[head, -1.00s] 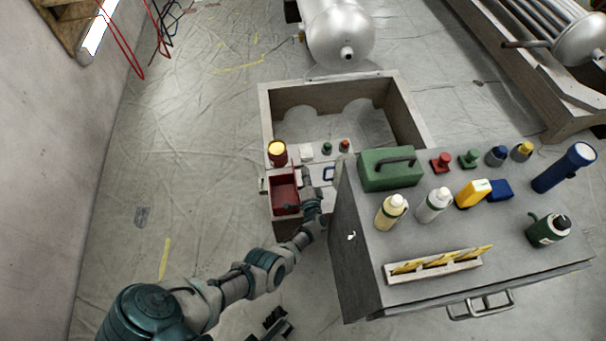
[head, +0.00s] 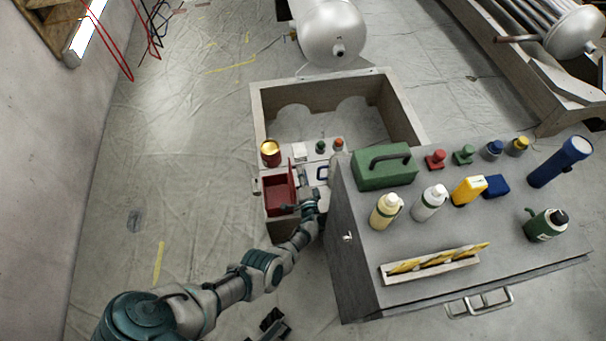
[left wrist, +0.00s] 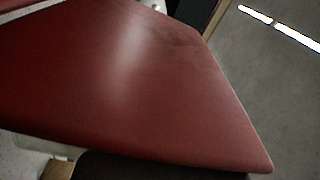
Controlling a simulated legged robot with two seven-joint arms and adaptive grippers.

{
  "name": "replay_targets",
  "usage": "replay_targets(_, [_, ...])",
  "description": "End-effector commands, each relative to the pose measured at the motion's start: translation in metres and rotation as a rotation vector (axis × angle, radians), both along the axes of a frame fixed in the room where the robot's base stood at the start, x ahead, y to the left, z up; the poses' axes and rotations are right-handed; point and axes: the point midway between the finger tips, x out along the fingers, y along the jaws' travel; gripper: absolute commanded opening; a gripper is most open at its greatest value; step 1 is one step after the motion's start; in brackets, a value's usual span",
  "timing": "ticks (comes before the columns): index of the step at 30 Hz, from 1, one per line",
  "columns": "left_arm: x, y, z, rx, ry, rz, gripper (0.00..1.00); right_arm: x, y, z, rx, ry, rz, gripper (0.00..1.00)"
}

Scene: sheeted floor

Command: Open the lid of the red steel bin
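The red steel bin (head: 278,190) stands on the white top at the near left end of the grey frame, in the head view. It is open at the top, showing its dark red inside. Its lid (head: 292,182) shows as a thin, steep red panel along the bin's right side. My left gripper (head: 298,206) is beside the lid's near end, low at the bin's front right corner. A red panel, apparently the lid (left wrist: 130,85), fills most of the left wrist view. The left fingers are too small or hidden to judge. My right gripper may be the dark part (head: 270,325) at the bottom edge.
A red can with a yellow top (head: 270,152) stands behind the bin. The grey cabinet (head: 350,245), carrying bottles and a green box (head: 384,166), stands close on the right of my left arm. Sheeted floor (head: 180,190) is clear to the left.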

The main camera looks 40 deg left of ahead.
Motion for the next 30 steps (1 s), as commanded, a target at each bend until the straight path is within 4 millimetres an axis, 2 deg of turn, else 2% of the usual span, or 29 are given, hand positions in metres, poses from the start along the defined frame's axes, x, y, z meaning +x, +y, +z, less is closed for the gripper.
replay_targets(9, [0.0,-0.002,0.0,0.0,0.0,-0.002,0.39,-0.001,-0.001,0.002,0.004,-0.008,-0.005,0.4])
replay_targets(14, [-0.005,-0.009,-0.002,-0.001,0.0,-0.004,0.39,-0.002,-0.001,0.002,0.002,-0.007,-0.003,0.4])
replay_targets(20, [-0.023,-0.026,-0.001,-0.002,0.0,0.001,0.39,-0.003,0.0,0.002,0.002,-0.006,-0.002,0.4])
replay_targets(22, [-0.033,-0.041,-0.002,-0.005,0.001,-0.002,0.39,-0.003,0.0,0.002,0.001,-0.006,-0.001,0.4])
replay_targets(30, [-0.067,-0.08,-0.002,-0.002,0.002,-0.001,0.39,-0.002,0.0,0.001,0.001,-0.005,-0.001,0.4])
